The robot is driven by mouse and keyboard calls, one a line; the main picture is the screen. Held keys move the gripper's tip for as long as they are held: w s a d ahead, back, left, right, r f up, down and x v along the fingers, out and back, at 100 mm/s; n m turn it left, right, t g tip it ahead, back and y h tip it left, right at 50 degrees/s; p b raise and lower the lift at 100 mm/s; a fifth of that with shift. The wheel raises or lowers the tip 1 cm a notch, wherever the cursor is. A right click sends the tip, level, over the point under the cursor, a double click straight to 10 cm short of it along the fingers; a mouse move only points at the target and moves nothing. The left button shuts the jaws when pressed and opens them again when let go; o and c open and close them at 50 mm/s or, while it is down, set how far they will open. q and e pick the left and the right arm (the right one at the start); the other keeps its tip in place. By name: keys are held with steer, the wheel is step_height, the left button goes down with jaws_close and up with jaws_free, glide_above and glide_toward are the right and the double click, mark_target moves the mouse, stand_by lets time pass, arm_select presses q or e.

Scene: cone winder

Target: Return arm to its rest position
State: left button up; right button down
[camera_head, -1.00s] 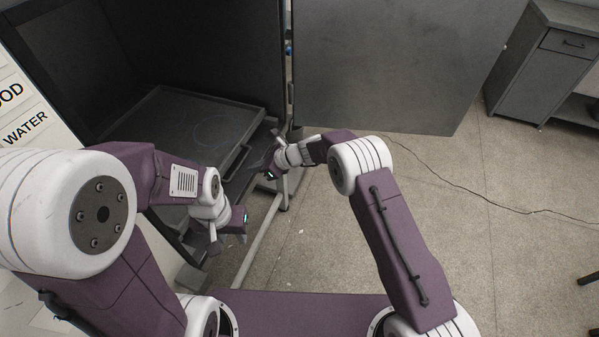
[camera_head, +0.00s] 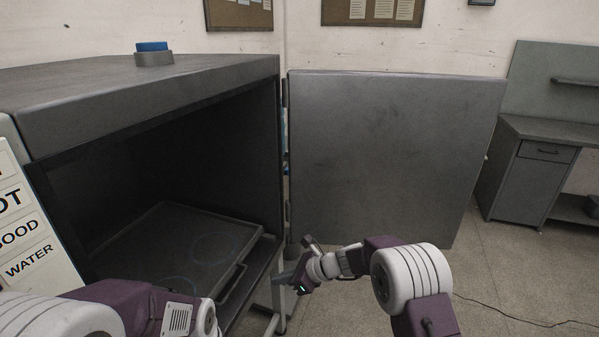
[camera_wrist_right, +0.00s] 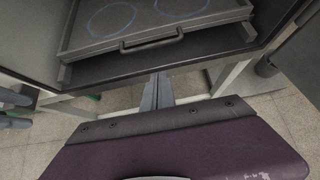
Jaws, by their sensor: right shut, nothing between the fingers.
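My right gripper (camera_head: 283,279) is low in the middle of the head view, in front of the right side of the open cabinet. In the right wrist view its two fingers (camera_wrist_right: 157,92) are together with nothing between them.
The dark cabinet (camera_head: 150,92) stands at the left, its door (camera_head: 390,150) swung open to the right. The tray (camera_head: 190,245) with faint blue rings lies inside. A blue button (camera_head: 152,46) is on top. A sign (camera_head: 35,230) is at the left.

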step_height(320, 180, up, 7)
steer(key=w+d+t+p, duration=0.1)
steer(key=d+p, duration=0.1)
steer(key=s+d+r+n+h+p, duration=0.2)
steer(key=s+d+r+n+p, duration=0.1)
steer(key=s+d+r, duration=0.4)
steer(key=s+d+f+n+g+h+p, duration=0.1)
steer(key=s+d+f+n+h, duration=0.2)
steer(key=s+d+n, duration=0.5)
steer(key=s+d+f+n+g+h+p, duration=0.1)
steer(key=s+d+f+n+g+h, duration=0.1)
steer(key=s+d+n, duration=0.6)
steer(key=s+f+n+h, duration=0.1)
steer(key=s+n+h, duration=0.1)
steer(key=s, duration=0.1)
steer(key=shift+s+d+f, duration=0.25)
steer(key=shift+d+f, duration=0.05)
steer(key=shift+f, duration=0.1)
